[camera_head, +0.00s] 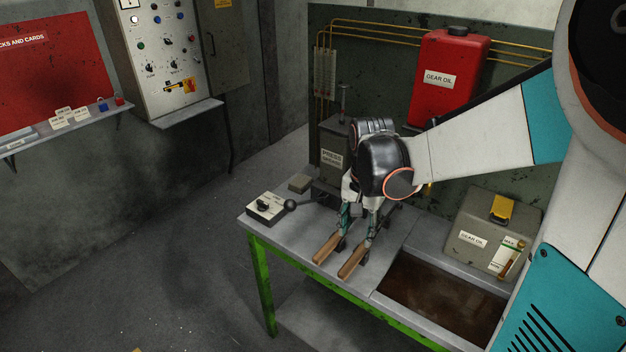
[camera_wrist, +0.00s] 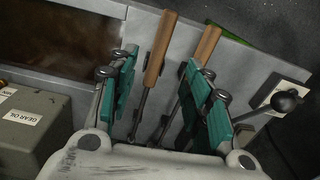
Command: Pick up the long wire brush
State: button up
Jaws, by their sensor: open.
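Two tools with wooden handles lie side by side on the grey bench, one handle at left (camera_head: 328,248) and one at right (camera_head: 353,262) in the head view. In the wrist view they show in swapped order, the oil-tray-side handle (camera_wrist: 160,48) and the lever-side handle (camera_wrist: 206,46). Their working ends are mostly hidden by my gripper, so I cannot tell which is the long wire brush. My gripper (camera_head: 356,240) points down over the tools, open and empty. In the wrist view its teal fingers (camera_wrist: 161,75) stand either side of the tray-side tool; the right finger overlaps the other tool.
A red gear oil can (camera_head: 450,80) stands at the back.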

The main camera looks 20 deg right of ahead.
aim_at(354, 258)
jog(key=shift+m, duration=0.4)
jog(key=f+b, duration=0.1)
jog(key=f, duration=0.5)
jog(key=d+f+b, duration=0.1)
jog(key=f, duration=0.2)
jog(key=shift+w+b, duration=0.35)
jog(key=shift+w+a+f+b, duration=0.1)
jog(key=shift+f+b, duration=0.55)
jog(key=shift+f, duration=0.75)
jog(key=shift+w+a+f+b, duration=0.1)
jog(key=shift+f+b, duration=0.55)
jog(key=shift+f, duration=0.7)
jog(key=shift+r, duration=0.1)
jog(key=shift+c, duration=0.2)
grip_shut()
